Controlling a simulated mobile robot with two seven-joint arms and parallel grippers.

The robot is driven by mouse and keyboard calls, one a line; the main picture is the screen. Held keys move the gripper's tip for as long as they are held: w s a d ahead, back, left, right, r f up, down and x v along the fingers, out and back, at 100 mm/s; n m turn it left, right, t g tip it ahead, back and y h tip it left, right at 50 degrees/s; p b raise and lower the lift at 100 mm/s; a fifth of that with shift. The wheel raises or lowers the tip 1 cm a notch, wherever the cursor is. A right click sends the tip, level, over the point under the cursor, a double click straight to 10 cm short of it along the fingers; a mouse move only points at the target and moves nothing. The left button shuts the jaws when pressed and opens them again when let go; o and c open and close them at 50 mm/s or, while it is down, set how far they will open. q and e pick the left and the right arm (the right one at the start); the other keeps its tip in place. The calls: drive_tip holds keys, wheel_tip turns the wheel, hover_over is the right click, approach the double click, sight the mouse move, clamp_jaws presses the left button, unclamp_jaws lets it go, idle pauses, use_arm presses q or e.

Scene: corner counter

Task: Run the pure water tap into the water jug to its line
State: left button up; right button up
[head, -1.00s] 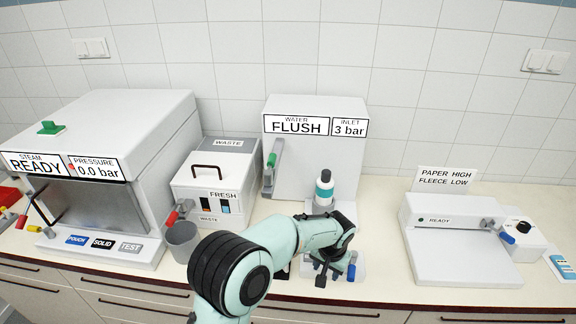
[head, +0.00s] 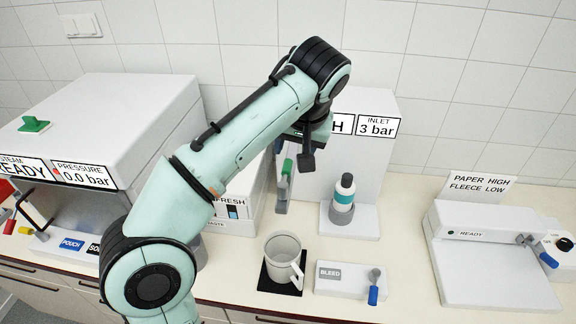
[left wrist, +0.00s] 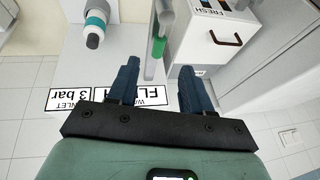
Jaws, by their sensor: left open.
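A pale grey jug (head: 283,250) with a handle stands upright on a black square mat (head: 268,284) at the counter front. Its water level and line cannot be made out. The white water unit (head: 368,160) stands behind, with a green-handled tap lever (head: 287,167) on its left side. My left gripper (head: 306,152) is raised in front of the unit, close to the lever. In the left wrist view its two dark fingers (left wrist: 158,64) are apart and empty, with the green handle (left wrist: 158,47) between their tips in the picture. Contact cannot be told. My right gripper is out of view.
A teal-banded bottle (head: 344,190) stands on the unit's base. A BLEED board (head: 345,285) with a blue-handled lever lies right of the jug. A sealer (head: 490,260) stands right.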

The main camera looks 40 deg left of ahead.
sight(287, 170)
use_arm(q)
drive_tip(key=b+x, duration=0.1)
drive_tip(key=x, duration=1)
drive_tip(key=shift+a+r, duration=0.1)
clamp_jaws()
